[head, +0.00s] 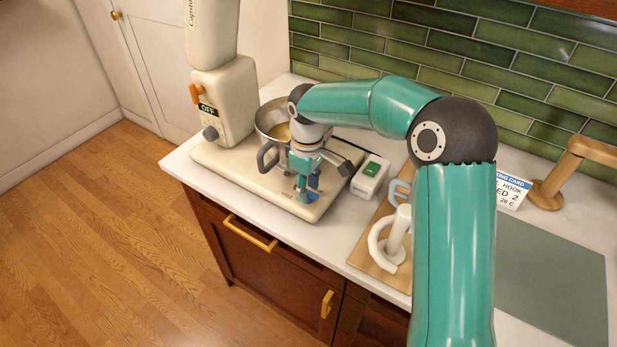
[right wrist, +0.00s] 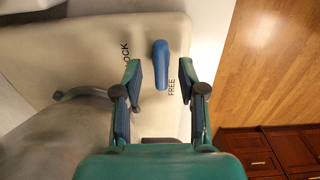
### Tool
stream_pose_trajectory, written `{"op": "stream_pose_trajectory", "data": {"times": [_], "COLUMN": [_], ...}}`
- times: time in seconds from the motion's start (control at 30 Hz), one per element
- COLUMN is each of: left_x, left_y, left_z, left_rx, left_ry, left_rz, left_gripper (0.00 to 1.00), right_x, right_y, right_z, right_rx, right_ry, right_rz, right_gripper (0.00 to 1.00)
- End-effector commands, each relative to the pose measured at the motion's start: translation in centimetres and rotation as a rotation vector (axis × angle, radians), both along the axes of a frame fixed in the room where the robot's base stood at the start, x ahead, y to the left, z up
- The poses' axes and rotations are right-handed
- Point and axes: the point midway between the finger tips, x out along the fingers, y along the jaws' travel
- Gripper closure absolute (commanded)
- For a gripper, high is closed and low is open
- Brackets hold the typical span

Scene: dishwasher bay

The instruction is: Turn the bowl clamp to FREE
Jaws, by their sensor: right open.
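The bowl clamp's blue lever (right wrist: 160,62) stands on the cream mixer base (right wrist: 95,30) in the right wrist view. The FREE mark (right wrist: 171,87) is just beside it, and the LOCK mark (right wrist: 125,55) is to its left. My right gripper (head: 307,194) is open and points down over the front of the mixer base. In the right wrist view its two fingers stand on either side of the lever, with gaps showing. Whether either finger touches it I cannot tell. The metal bowl (head: 268,122) is partly hidden behind my right arm. My left gripper is not in view.
The mixer column (head: 225,100) reads OFF and has an orange lever (head: 195,93). A white box with a green switch (head: 370,175) stands right of the base. A wooden board (head: 360,254) holds white attachments (head: 398,230). A grey-green mat (head: 555,275) lies clear at right.

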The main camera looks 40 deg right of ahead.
Motion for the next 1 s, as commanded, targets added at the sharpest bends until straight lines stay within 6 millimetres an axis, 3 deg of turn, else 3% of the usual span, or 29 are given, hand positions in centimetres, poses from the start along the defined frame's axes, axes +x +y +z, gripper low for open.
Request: {"op": "stream_pose_trajectory", "data": {"times": [0.17,0.6,0.8,1.0], "left_x": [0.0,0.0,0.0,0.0], "left_y": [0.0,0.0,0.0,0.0], "left_z": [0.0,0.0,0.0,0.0], "left_rx": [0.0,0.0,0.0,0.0], "left_ry": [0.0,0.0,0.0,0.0], "left_rz": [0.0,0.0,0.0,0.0], "left_gripper": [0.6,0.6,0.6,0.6], "right_x": [0.1,0.3,0.3,0.3], "right_y": [0.0,0.0,0.0,0.0], "right_z": [1.5,9.7,11.6,11.9], "right_rx": [-0.001,0.0,-0.001,0.0], "right_ry": [-0.004,-0.007,-0.004,-0.003], "right_rz": [0.0,0.001,0.001,0.001], "right_gripper": [0.59,0.59,0.59,0.59]}}
